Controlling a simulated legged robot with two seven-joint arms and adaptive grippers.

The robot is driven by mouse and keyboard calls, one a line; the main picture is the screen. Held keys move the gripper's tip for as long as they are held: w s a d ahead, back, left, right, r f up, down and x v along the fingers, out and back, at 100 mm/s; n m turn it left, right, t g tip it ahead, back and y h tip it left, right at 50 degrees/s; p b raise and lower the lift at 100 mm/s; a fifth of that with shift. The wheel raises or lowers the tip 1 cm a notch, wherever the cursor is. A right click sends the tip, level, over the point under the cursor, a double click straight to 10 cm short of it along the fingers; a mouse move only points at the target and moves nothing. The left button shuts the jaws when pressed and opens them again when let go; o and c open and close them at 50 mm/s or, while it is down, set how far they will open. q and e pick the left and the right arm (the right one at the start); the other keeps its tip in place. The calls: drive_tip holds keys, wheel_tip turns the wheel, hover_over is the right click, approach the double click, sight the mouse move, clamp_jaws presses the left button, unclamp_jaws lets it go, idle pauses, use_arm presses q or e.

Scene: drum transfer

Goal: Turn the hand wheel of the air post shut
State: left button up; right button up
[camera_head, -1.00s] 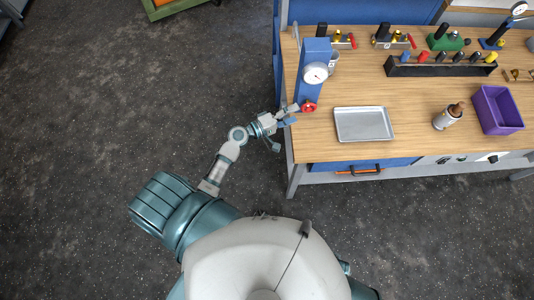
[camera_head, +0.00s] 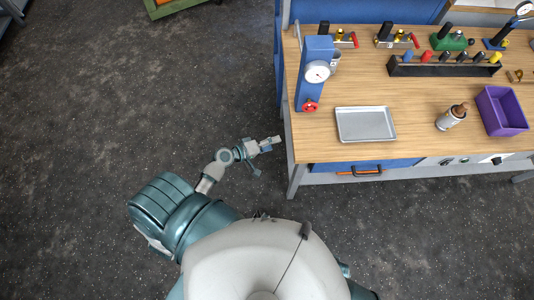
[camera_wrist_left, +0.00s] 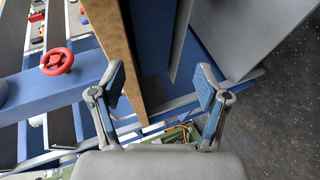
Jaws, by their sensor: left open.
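The red hand wheel (camera_head: 310,105) sits at the near foot of the blue air post (camera_head: 318,48), which stands at the table's left end and carries a white gauge (camera_head: 317,71). The wheel also shows at the upper left of the left wrist view (camera_wrist_left: 57,61), outside the jaws. My left gripper (camera_head: 272,143) is off the table's left edge, below and left of the wheel and apart from it. In the left wrist view its two blue-padded fingers (camera_wrist_left: 160,85) are spread, with nothing held; the table's edge shows beyond them. My right gripper is not in view.
The wooden table (camera_head: 410,90) bears a silver tray (camera_head: 365,124), a bottle (camera_head: 451,117), a purple bin (camera_head: 501,110) and a black tool rack (camera_head: 444,67). The dark floor (camera_head: 80,120) left of the table is clear.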

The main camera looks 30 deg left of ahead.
use_arm(q)
drive_tip(key=s+f+m+g+y, duration=0.1)
drive_tip(key=s+f+m+g, duration=0.1)
drive_tip(key=f, duration=0.9)
drive_tip(key=s+g, duration=0.1)
drive_tip(key=s, duration=0.1)
drive_tip(key=shift+s+d+f+y, duration=0.3)
drive_tip(key=shift+d+y, duration=0.1)
